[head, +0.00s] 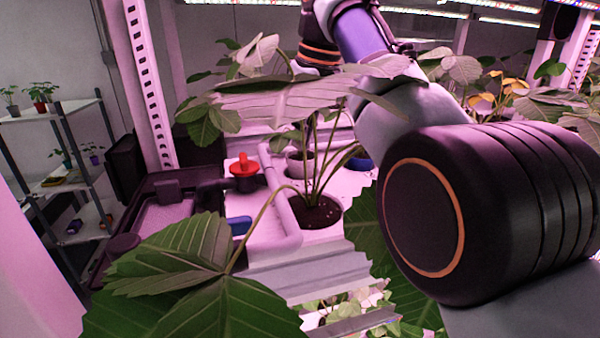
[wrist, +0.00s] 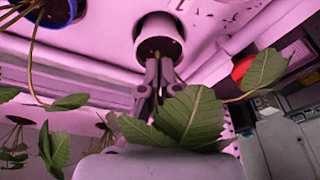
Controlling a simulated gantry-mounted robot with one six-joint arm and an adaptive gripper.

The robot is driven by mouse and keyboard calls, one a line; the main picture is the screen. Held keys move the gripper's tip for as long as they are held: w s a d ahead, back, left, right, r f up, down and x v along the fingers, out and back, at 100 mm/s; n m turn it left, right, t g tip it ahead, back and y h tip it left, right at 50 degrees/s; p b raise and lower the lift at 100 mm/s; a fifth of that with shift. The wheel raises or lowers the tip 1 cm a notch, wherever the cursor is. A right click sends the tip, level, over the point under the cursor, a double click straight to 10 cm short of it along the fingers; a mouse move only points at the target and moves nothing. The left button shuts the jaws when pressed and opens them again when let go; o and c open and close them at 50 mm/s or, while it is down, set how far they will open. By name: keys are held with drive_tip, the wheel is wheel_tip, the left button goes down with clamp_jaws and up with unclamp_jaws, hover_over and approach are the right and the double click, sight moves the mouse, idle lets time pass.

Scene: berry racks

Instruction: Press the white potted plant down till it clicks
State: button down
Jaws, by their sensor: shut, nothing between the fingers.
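The white pot (wrist: 158,27) with dark soil shows at the top middle of the wrist view. In the head view a small white pot (head: 300,163) sits in the rack behind a large plant, partly hidden by its stems and leaves. My gripper (wrist: 158,67) is shut and empty, its fingertips at the soil side of the white pot in the wrist view. I cannot tell whether they touch it. A green leaf covers part of the gripper. In the head view the gripper is hidden behind leaves.
A blue pot (wrist: 58,10) stands beside the white one. A red valve handle (head: 244,166) and a blue handle (head: 239,225) are on the white pipework (head: 285,215). Large leaves (head: 190,275) crowd the foreground. Shelves (head: 75,165) stand at the far left.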

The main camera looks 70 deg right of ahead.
sight(303, 155)
drive_tip(key=shift+f+b, duration=0.65)
drive_tip(key=shift+f, duration=0.1)
drive_tip(key=shift+r, duration=0.1)
drive_tip(key=p+v, duration=0.2)
drive_tip(key=w+p+v, duration=0.1)
drive_tip(key=p+v, duration=0.3)
drive_tip(key=shift+w+d+r, duration=0.15)
drive_tip(key=shift+d+r, duration=0.05)
drive_tip(key=shift+d, duration=0.05)
drive_tip(key=shift+f, duration=0.1)
idle(0.6)
